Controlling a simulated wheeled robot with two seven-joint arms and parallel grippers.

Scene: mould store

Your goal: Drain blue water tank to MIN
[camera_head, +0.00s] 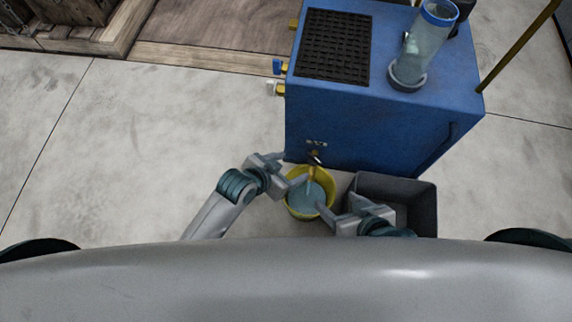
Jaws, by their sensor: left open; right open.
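The blue water tank (345,125) stands ahead of me, with a black grate and a clear sight cylinder (428,42) with a blue rim on its top. A small tap (315,158) sits low on its near face. A yellow bucket (331,198) stands below the tap and holds pale blue water (306,201). My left gripper (297,168) is open at the tap and the bucket's upper left rim; exact contact cannot be told. My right gripper (338,204) is open at the bucket's right side. The MIN mark cannot be made out.
A dark grey bin (426,207) stands right of the bucket, partly behind my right arm. Small blue and white-yellow fittings (277,88) stick out from the tank's left side. A yellow pole (520,44) leans at the right. The concrete floor (130,150) at the left is clear.

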